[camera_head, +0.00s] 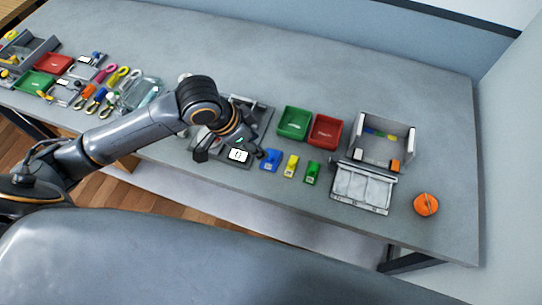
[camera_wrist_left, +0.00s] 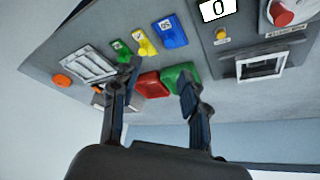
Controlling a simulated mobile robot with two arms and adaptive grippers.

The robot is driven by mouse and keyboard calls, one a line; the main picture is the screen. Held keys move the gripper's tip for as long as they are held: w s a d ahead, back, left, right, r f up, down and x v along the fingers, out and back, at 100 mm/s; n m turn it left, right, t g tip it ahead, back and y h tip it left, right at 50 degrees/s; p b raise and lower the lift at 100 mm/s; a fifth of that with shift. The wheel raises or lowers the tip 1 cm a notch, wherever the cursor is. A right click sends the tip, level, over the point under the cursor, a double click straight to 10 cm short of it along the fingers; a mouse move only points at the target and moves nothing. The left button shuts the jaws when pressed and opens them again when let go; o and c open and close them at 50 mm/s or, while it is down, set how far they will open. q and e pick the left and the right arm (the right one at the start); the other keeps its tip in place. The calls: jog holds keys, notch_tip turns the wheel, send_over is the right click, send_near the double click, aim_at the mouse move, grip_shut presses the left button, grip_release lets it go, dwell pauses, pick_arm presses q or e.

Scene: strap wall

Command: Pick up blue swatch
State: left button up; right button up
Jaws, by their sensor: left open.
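The blue swatch (camera_head: 270,159) lies flat on the grey table, first in a row with a yellow swatch (camera_head: 291,166) and a green swatch (camera_head: 313,172). In the left wrist view the blue swatch (camera_wrist_left: 171,32) shows whole, beyond my fingertips, with a pale label on it. My left gripper (camera_head: 224,148) hangs above the grey device with the white display, to the left of the blue swatch. In the left wrist view my left gripper (camera_wrist_left: 160,76) is open, its fingers apart with nothing held. My right gripper is not in view.
A green tray (camera_head: 293,124) and a red tray (camera_head: 326,132) stand behind the swatches. The display device (camera_head: 238,156) sits left of the blue swatch. A grey box (camera_head: 383,122), a ribbed panel (camera_head: 361,188) and an orange ball (camera_head: 426,204) are to the right.

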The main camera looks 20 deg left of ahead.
pick_arm(q)
jog(key=a, duration=0.1)
jog(key=p, duration=0.1)
send_over(270, 156)
jog(key=s+a, duration=0.1)
jog(key=s, duration=0.1)
notch_tip(270, 156, down, 7)
jog(key=shift+w+a, duration=0.1)
jog(key=shift+a, duration=0.05)
jog(key=x, duration=0.1)
jog(key=p+x, duration=0.1)
jog(key=x, duration=0.2)
jog(key=shift+w+a, duration=0.2)
jog(key=shift+a, duration=0.05)
jog(key=shift+w+d+f+p, duration=0.15)
jog(key=shift+f+p, duration=0.15)
jog(key=shift+f, duration=0.25)
grip_shut()
